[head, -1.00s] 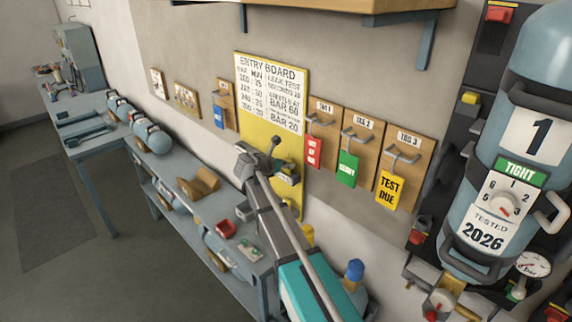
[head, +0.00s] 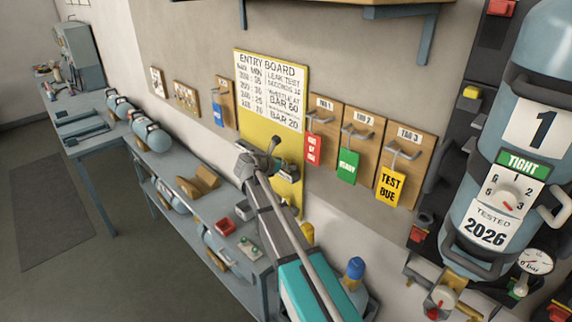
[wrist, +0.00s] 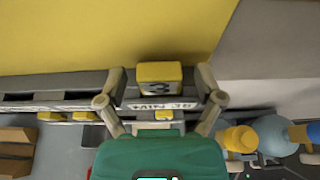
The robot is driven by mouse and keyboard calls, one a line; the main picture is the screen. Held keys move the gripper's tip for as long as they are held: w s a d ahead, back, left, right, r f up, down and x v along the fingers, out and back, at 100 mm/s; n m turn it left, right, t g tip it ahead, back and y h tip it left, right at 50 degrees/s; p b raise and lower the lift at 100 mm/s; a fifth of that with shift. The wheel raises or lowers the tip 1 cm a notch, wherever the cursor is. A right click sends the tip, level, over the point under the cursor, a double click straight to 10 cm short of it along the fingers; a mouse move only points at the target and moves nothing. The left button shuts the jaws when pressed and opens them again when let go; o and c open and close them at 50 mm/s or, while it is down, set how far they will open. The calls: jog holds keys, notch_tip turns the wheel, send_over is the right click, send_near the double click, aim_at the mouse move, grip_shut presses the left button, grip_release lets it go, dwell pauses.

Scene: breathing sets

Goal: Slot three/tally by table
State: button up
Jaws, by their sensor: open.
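The yellow entry board (head: 272,130) stands against the wall, with a printed white table (head: 270,90) on its upper part. In the wrist view a small yellow block marked 3 (wrist: 159,78) sits on a grey rail above a white label (wrist: 160,104), whose print is partly readable as "MIN". My gripper (wrist: 160,90) is open, with a finger on either side of this block and gaps visible at both sides. In the head view my gripper (head: 274,160) is in front of the board's lower part, and the arm hides some of the board.
Tags hang on boards marked TAG 1 (head: 322,115), TAG 2 (head: 360,120) and TAG 3 (head: 408,145), right of the entry board. Cylinder 1 (head: 520,85) stands at far right with a TIGHT label and dial. A bench (head: 175,165) with cylinders runs along the left.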

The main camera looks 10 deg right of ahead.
aim_at(293, 139)
jog(key=shift+r, duration=0.1)
notch_tip(293, 139, up, 10)
jog(key=p, duration=1)
dwell(0.4)
dwell(0.8)
jog(key=s+d+f+m+g+y+b, duration=0.1)
jog(key=s+f+m+b, duration=0.2)
jog(key=s+f+m, duration=0.1)
jog(key=s+d+f+m+g+y+b, duration=0.1)
jog(key=s+f+m+g+y+b, duration=0.1)
jog(key=s+f, duration=0.5)
jog(key=s+d+f+m+g+y+b, duration=0.1)
jog(key=s+f+m+y+b, duration=0.1)
jog(key=s+f+m+b, duration=0.3)
jog(key=shift+s+f+m+g, duration=0.15)
jog(key=shift+f+m, duration=0.3)
jog(key=shift+f, duration=0.15)
jog(key=shift+s+f+m+g, duration=0.15)
jog(key=shift+f+m, duration=0.3)
jog(key=shift+f, duration=0.1)
jog(key=s+a+f+m+g+y+b, duration=0.2)
jog(key=s+a+f+m+y+b, duration=0.2)
jog(key=s+f+m, duration=0.7)
jog(key=shift+s+f+m+g+y+b, duration=0.4)
jog(key=shift+s+y+b, duration=0.8)
jog(key=shift+s+b, duration=1.05)
